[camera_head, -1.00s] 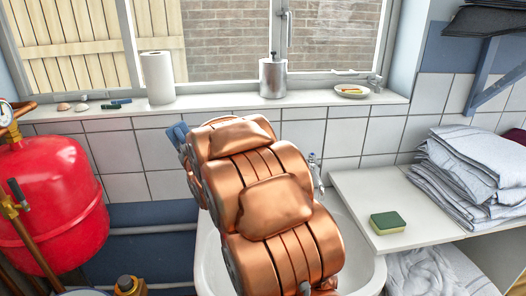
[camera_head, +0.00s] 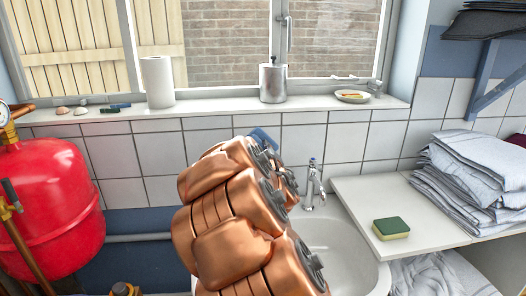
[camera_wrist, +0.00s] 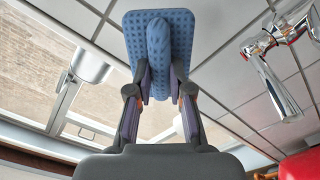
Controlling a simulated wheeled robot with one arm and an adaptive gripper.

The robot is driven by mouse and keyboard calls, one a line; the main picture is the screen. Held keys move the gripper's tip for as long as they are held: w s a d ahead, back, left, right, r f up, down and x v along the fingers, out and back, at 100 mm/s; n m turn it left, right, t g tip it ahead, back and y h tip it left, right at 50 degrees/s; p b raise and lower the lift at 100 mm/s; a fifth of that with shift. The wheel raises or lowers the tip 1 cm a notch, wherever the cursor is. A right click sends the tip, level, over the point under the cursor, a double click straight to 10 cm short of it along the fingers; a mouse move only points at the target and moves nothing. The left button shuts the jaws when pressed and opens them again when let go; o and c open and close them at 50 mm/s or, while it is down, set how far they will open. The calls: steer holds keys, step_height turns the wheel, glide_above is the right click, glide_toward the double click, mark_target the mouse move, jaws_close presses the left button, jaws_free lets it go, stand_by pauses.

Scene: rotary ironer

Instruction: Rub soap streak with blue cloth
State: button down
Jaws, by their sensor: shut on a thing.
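The blue cloth (camera_wrist: 180,40) is a dotted, folded pad gripped between the fingers of my gripper (camera_wrist: 160,88) in the wrist view. In the head view a bit of the cloth (camera_head: 264,137) shows above my copper-coloured arm, in front of the wall tiles below the sill. My gripper is mostly hidden there behind the arm. A faint whitish smear (camera_head: 333,30), perhaps the soap streak, shows on the right window pane, above and to the right of the cloth. The cloth looks apart from the pane.
The sill (camera_head: 215,110) holds a paper roll (camera_head: 158,82), a metal dispenser (camera_head: 272,82) and a soap dish (camera_head: 352,96). A tap (camera_head: 312,186) stands at the basin (camera_head: 350,250). A sponge (camera_head: 391,228) and folded linen (camera_head: 470,180) lie right. A red tank (camera_head: 45,205) stands left.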

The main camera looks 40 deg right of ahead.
steer(key=shift+p+x, duration=0.55)
steer(key=shift+x, duration=2.15)
steer(key=shift+x, duration=1)
steer(key=shift+s+d, duration=0.1)
steer(key=shift+s+d+p, duration=0.75)
steer(key=shift+s+d, duration=0.3)
steer(key=shift+d, duration=0.3)
steer(key=shift+d+b, duration=0.15)
steer(key=shift+b, duration=0.15)
steer(key=shift+w, duration=0.1)
steer(key=w+a+b, duration=0.2)
steer(key=b, duration=0.1)
steer(key=shift+a+f, duration=0.1)
steer(key=shift+a, duration=0.3)
steer(key=shift+w+a, duration=0.15)
steer(key=shift+a, duration=0.15)
